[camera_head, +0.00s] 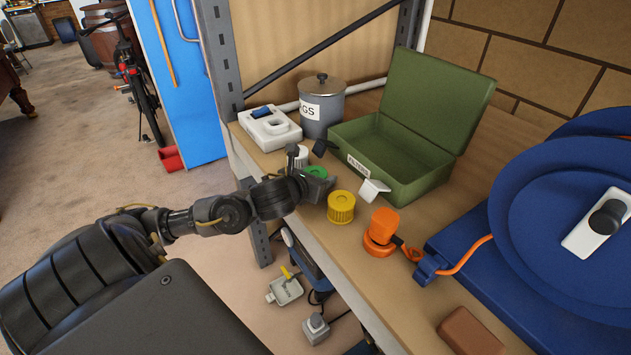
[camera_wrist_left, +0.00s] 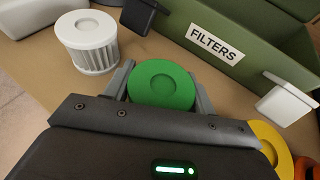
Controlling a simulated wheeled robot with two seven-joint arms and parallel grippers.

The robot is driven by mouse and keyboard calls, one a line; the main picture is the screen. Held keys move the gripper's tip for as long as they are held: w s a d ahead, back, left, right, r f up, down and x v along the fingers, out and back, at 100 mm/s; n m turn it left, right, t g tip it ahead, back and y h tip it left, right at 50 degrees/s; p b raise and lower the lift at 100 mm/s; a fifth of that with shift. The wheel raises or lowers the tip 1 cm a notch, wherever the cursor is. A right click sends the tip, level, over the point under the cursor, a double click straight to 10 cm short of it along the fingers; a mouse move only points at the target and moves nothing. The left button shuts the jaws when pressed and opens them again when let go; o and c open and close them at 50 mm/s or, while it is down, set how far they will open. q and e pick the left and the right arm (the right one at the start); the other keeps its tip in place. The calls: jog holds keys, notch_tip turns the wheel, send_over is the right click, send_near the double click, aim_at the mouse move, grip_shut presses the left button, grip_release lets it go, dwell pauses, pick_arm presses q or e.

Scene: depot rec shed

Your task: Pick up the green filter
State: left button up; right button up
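The green filter (camera_head: 316,172) stands on the workbench in front of the green box. In the left wrist view its round green top (camera_wrist_left: 161,84) lies between the two grey fingers of my left gripper (camera_wrist_left: 160,90). The fingers sit close along both sides of it. Whether they press on it or leave a small gap I cannot tell. In the head view my left gripper (camera_head: 317,184) partly hides the filter. My right gripper is not in view.
The open box (camera_head: 396,165) labelled FILTERS has a black latch (camera_head: 323,147) and white latch (camera_head: 372,190) sticking out. A blue reel (camera_head: 560,220) stands right.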

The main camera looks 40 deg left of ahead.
aim_at(318, 170)
pick_arm(q)
jog(key=shift+c, duration=1.3)
jog(key=shift+r+p, duration=0.35)
jog(key=shift+r, duration=0.2)
notch_tip(318, 170, up, 2)
jog(key=shift+r+p, duration=0.25)
jog(key=shift+p, duration=0.55)
jog(key=s+a+r+p, duration=0.3)
jog(key=s+r+p, duration=0.6)
jog(key=s+p, duration=0.4)
jog(key=shift+s+a+r+p, duration=0.2)
jog(key=shift+s+p, duration=0.15)
jog(key=shift+p, duration=0.45)
